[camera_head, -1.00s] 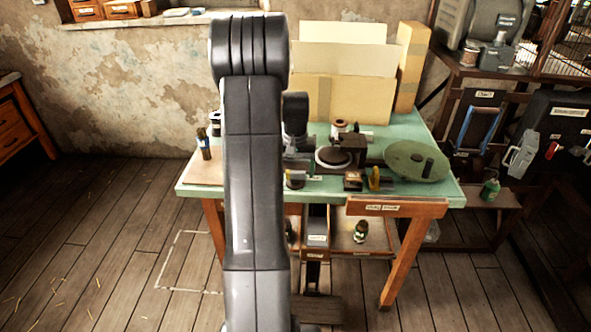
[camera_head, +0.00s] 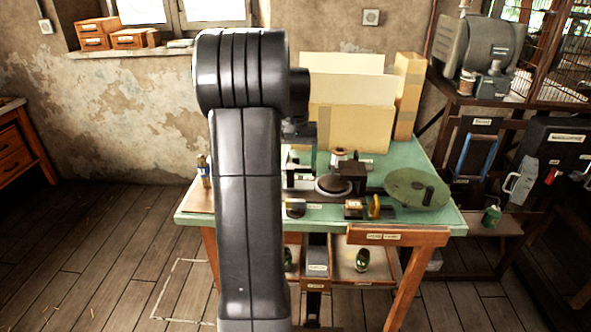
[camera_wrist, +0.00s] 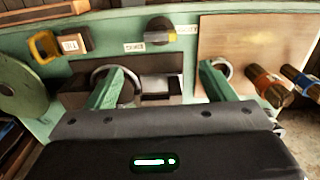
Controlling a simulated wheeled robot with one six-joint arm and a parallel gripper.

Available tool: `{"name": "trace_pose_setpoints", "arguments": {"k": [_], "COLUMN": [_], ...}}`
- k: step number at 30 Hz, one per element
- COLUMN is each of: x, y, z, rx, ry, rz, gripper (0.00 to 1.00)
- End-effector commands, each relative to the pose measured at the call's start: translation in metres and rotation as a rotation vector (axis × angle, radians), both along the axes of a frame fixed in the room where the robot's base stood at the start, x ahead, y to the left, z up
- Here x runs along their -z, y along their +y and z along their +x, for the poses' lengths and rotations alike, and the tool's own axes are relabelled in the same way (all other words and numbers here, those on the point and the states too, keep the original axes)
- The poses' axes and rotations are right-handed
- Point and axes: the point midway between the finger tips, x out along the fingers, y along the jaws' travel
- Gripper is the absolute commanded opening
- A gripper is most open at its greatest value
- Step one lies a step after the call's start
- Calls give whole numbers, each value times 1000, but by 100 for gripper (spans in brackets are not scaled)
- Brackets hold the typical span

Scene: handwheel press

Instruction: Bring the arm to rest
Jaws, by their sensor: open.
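My arm (camera_head: 248,190) stands upright across the left middle of the head view, with its bend at the top. My gripper (camera_wrist: 163,82) shows in the wrist view with two green fingers spread wide apart and nothing between them. It is over the green workbench (camera_head: 335,217), whose top also shows in the wrist view (camera_wrist: 110,28). In the head view the arm hides the gripper's fingers. The green handwheel (camera_head: 412,185) is on the right of the bench, beside the dark press (camera_head: 350,173); the wheel is at the left edge of the wrist view (camera_wrist: 14,95).
Cardboard sheets and boxes (camera_head: 350,110) stand at the bench's back. A yellow item (camera_head: 375,207) is near its front edge. Brown-handled items (camera_wrist: 270,85) lie on the right in the wrist view. A shelf with machines (camera_head: 485,105) stands right. The floor at left is clear.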

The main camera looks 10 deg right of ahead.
Motion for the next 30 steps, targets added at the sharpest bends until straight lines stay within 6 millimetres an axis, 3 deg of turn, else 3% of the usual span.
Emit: {"name": "trace_pose_setpoints", "arguments": {"k": [14,30], "x": [7,105], "y": [0,0], "z": [0,-1], "rx": [0,1], "ry": [3,5], "rz": [1,1], "gripper": [76,76]}}
